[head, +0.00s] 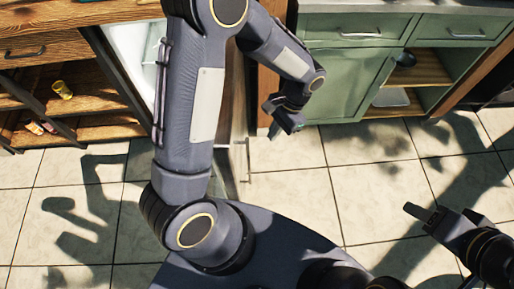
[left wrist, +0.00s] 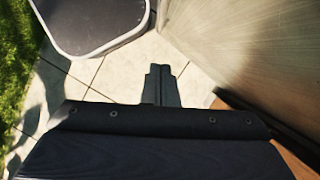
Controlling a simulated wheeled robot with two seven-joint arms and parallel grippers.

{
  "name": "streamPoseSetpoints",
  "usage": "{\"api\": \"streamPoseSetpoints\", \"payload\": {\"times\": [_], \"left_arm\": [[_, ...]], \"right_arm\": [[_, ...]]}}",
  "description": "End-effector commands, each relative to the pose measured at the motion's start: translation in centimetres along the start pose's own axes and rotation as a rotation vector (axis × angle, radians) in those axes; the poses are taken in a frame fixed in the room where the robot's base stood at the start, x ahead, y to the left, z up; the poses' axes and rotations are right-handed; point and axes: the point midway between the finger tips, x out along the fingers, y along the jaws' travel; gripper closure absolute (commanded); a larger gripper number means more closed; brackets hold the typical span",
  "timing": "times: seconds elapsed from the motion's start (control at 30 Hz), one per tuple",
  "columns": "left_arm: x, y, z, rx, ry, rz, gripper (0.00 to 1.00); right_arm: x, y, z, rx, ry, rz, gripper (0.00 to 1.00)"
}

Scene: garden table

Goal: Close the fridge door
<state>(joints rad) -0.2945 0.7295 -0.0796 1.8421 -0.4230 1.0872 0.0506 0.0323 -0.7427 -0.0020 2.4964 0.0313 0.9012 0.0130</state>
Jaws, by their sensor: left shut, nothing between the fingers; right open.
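The fridge stands open at the upper left of the head view, and its pale interior (head: 128,45) shows beside my left arm. The fridge door (head: 237,150) sticks out toward me, largely hidden behind that arm. In the left wrist view the door's grey metallic face (left wrist: 255,55) fills the right side. My left gripper (head: 286,126) is shut and empty, to the right of the door. Its closed fingers show in the left wrist view (left wrist: 160,80), apart from the panel. My right gripper (head: 444,213) is open and empty over the floor at the lower right.
A green cabinet (head: 335,85) with open shelves stands right of the fridge. A wooden shelf unit (head: 85,100) with small jars stands on the left. Tiled floor (head: 300,185) is clear between the door and my right gripper. Grass (left wrist: 15,60) shows in the left wrist view.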

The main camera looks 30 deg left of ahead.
Motion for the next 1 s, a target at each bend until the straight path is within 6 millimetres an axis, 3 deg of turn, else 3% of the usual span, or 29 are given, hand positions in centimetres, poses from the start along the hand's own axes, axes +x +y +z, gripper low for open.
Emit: {"api": "streamPoseSetpoints", "payload": {"times": [0.1, 0.23, 0.5, 1.0], "left_arm": [[2.9, 0.0, 0.1, 0.001, -0.007, 0.001, 1.0], [5.2, 0.0, 0.3, 0.001, -0.003, 0.001, 1.0], [6.1, 0.0, 3.4, -0.001, 0.0, 0.0, 1.0], [6.2, 0.0, 3.8, 0.003, 0.001, -0.001, 1.0]], "right_arm": [[0.2, 0.1, 0.1, 0.0, 0.0, 0.0, 0.52], [0.2, 0.1, 0.1, 0.0, 0.0, 0.0, 0.52], [-0.2, -0.1, -0.1, 0.0, 0.0, 0.0, 0.52], [-0.2, -0.1, -0.1, 0.0, 0.0, 0.0, 0.52]]}}
